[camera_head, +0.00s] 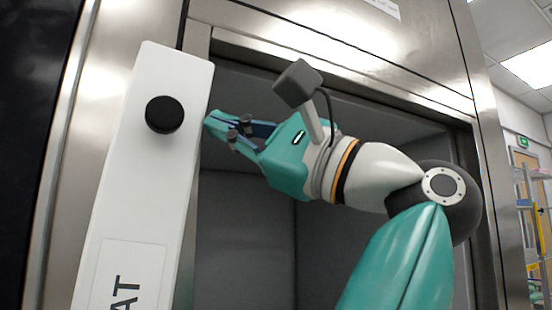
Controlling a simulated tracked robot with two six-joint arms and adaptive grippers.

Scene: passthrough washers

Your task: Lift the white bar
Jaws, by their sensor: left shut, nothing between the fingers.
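A long white bar (150,190) stands tilted slightly to the right at the left of the view. It has a round black knob (164,115) near its top and a label with dark letters ending in "AT" lower down. Its lower end is out of view. My left gripper (211,122), teal with dark joints, is shut and empty. Its fingertips point left and appear right beside the bar's right edge, below its top corner. I cannot tell whether they touch it. My right gripper is not in view.
A steel frame (340,45) surrounds a dark grey recess (245,240) behind the bar and my arm. A dark panel edge (35,100) is at the far left. At the far right are a room with a door, a green exit sign (523,142) and a yellow ladder (530,225).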

